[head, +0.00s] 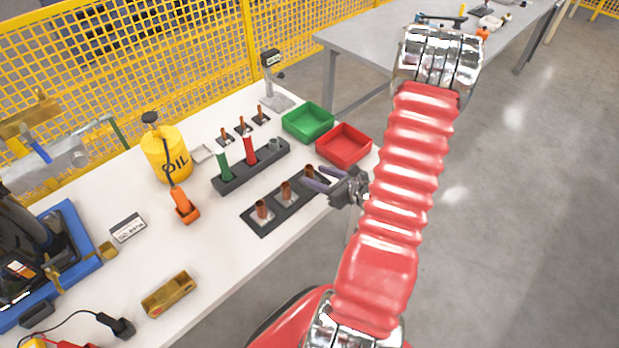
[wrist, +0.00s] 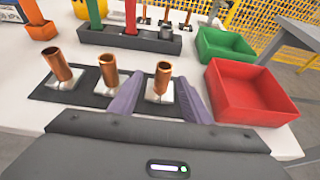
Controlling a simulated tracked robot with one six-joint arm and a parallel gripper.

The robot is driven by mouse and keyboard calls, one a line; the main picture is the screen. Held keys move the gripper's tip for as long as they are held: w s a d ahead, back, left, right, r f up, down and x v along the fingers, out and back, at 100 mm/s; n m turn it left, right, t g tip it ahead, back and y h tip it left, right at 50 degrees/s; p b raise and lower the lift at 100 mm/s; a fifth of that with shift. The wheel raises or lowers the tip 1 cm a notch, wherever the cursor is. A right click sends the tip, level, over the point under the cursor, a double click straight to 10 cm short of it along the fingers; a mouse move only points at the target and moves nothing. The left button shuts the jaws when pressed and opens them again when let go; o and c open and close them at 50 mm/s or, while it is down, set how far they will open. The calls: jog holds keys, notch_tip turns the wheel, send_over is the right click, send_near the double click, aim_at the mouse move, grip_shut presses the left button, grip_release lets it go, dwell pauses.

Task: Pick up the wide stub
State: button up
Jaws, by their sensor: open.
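Three upright copper stubs stand in pale square bases on a dark strip (head: 254,224): a left stub (wrist: 57,64), a middle stub (wrist: 108,70) and a right stub (wrist: 161,76). In the head view they run from the near left stub (head: 262,209) through the middle stub (head: 286,190) to the far right stub (head: 309,171). Their widths look close; I cannot tell surely which is the wide one. My gripper (head: 321,179) is open at the right stub. In the wrist view, its purple fingers (wrist: 159,82) appear on either side of that stub, not closed on it.
A red bin (head: 344,146) and a green bin (head: 308,122) stand beyond my gripper. A dark rack (head: 233,182) with green and red pieces lies behind the strip. A yellow oil can (head: 166,156) stands farther left. Bare tabletop lies in front of the strip.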

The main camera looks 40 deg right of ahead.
aim_at(313, 172)
jog(key=shift+d+x, duration=0.15)
jog(key=shift+x, duration=1.15)
jog(key=shift+d+x, duration=0.1)
jog(key=shift+x, duration=1.2)
jog(key=shift+c, duration=0.5)
grip_shut()
